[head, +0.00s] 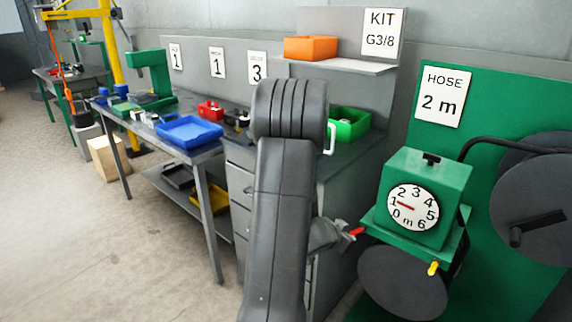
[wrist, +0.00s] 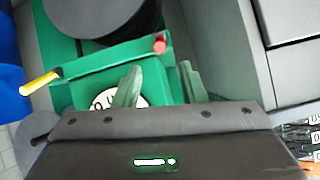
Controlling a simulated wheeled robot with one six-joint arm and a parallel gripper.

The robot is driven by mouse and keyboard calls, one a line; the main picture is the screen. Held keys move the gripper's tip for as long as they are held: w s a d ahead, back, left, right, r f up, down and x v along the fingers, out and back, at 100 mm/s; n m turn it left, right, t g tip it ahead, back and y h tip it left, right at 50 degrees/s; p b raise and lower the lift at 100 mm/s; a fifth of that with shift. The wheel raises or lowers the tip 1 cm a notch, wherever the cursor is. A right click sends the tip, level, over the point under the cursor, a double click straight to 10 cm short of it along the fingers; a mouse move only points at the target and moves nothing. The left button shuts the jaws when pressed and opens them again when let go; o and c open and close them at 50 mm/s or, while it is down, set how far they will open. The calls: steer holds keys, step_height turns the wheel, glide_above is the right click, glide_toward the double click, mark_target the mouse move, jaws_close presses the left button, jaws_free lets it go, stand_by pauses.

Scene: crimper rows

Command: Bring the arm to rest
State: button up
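My dark grey arm (head: 285,190) rises through the middle of the head view, in front of the grey cabinet. My gripper (wrist: 160,68) shows in the wrist view with its two fingers apart and nothing between them. The fingers point toward the green measuring device (wrist: 85,80), whose white dial is partly covered by one finger. The wrist view looks upside down. In the head view the gripper is mostly hidden behind the arm, so I cannot tell its exact distance from the device.
The green measuring device (head: 432,180) has a dial, a red lever (head: 356,231) and a yellow lever (head: 433,268). Hose reels (head: 535,190) stand at the right. A workbench with a blue tray (head: 188,132) and a green bin (head: 350,124) are near.

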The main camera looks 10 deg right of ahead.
mark_target(356, 232)
steer(key=x, duration=1.2)
steer(key=shift+w+d+f, duration=0.15)
steer(key=shift+d, duration=0.05)
steer(key=v, duration=1.4)
steer(key=x, duration=1.4)
steer(key=shift+f, duration=0.2)
steer(key=shift+f+b, duration=0.2)
steer(key=shift+b, duration=0.7)
steer(key=shift+a+b, duration=0.1)
steer(key=shift+b, duration=0.35)
steer(key=shift+t+h+b, duration=0.4)
steer(key=shift+b, duration=0.5)
steer(key=f+t+h+b, duration=0.2)
steer(key=b, duration=1.2)
steer(key=shift+a+h+b, duration=0.1)
steer(key=shift+h+b, duration=0.2)
steer(key=shift+h, duration=0.1)
